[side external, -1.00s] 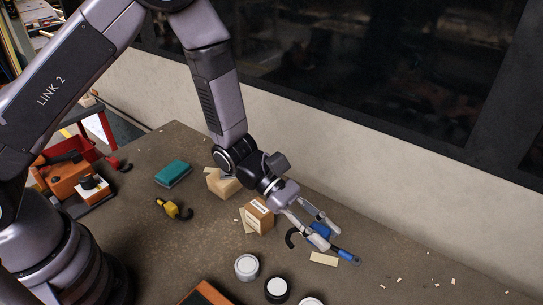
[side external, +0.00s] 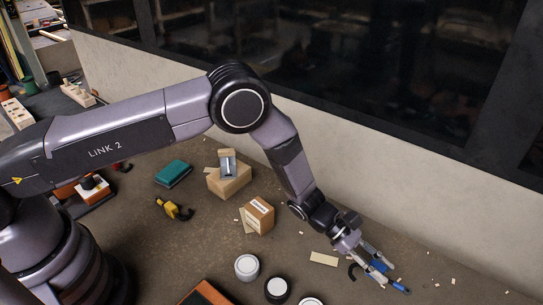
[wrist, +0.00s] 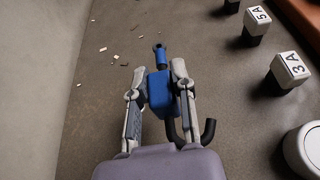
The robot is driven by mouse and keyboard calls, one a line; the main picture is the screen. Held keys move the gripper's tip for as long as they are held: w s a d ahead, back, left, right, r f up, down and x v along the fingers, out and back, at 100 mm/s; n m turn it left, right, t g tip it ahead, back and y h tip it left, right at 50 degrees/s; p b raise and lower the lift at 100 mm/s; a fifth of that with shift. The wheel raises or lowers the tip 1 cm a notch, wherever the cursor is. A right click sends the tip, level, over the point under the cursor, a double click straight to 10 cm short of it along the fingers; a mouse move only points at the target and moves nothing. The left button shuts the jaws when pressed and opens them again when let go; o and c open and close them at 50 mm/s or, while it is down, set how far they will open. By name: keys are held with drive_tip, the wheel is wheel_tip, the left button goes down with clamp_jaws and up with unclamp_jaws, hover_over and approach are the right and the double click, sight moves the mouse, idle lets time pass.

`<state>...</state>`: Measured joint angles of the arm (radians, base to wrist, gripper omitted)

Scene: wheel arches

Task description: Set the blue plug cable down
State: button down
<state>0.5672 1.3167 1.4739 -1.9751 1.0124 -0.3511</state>
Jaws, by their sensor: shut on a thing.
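The blue plug cable (side external: 378,266) is a blue plug body with a blue and dark tip and a black curved cable end. In the wrist view the blue plug cable (wrist: 160,92) sits between my two fingers, with its tip pointing away and its black hook to the right. My gripper (side external: 377,262) is shut on it, low over the right part of the table. My gripper also shows in the wrist view (wrist: 158,84). I cannot tell whether the plug touches the table.
Small pale scraps (wrist: 112,55) lie around the table top. A flat wooden piece (side external: 324,258) lies left of my gripper. A cardboard box (side external: 259,215), a yellow plug (side external: 172,208) and round jars (side external: 247,267) stand further left. A pale wall (side external: 330,172) runs behind.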

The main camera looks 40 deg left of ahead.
sight(375, 287)
drive_tip(key=shift+w+d+f, duration=0.1)
drive_tip(key=shift+d+f, duration=0.05)
drive_tip(key=shift+f, duration=0.1)
drive_tip(key=shift+w+d+f, duration=0.15)
drive_tip(key=shift+f, duration=1.6)
drive_tip(key=c, duration=1)
unclamp_jaws()
drive_tip(key=shift+f, duration=0.1)
drive_tip(key=shift+o, duration=0.2)
